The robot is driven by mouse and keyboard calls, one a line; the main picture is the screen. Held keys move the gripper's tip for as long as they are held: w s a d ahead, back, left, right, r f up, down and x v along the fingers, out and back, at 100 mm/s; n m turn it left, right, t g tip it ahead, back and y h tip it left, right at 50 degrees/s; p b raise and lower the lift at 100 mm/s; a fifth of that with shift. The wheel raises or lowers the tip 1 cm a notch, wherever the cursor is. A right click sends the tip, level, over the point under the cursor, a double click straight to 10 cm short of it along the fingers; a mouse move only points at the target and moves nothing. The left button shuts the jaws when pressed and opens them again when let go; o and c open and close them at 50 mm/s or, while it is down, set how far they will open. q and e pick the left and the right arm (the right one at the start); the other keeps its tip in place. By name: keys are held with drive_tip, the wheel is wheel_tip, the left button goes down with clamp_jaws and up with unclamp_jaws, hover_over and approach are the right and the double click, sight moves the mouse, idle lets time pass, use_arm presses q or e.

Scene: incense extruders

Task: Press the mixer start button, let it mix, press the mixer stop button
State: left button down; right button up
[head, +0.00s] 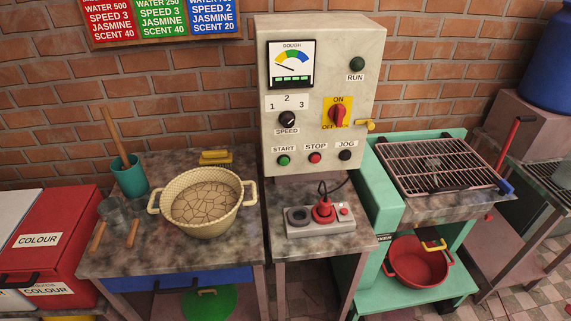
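The control panel (322,95) is a beige box standing at the centre against the brick wall. On its lower front, the green start button (284,160) is at the left, the red stop button (315,157) in the middle and a black JOG button (345,155) at the right. The RUN lamp (357,64) looks dark green. The DOUGH gauge (291,66) has its needle toward the left. The red ON/OFF switch (337,115) sits on a yellow plate, above and right of the SPEED knob (287,119). Neither of my grippers is in view.
A cream two-handled pot (172,213) with a cracked brown mass stands on the left table. A socket strip (300,229) with a red plug (323,210) lies below the panel. A teal machine with a wire rack (440,165) is at right. Space before the buttons is clear.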

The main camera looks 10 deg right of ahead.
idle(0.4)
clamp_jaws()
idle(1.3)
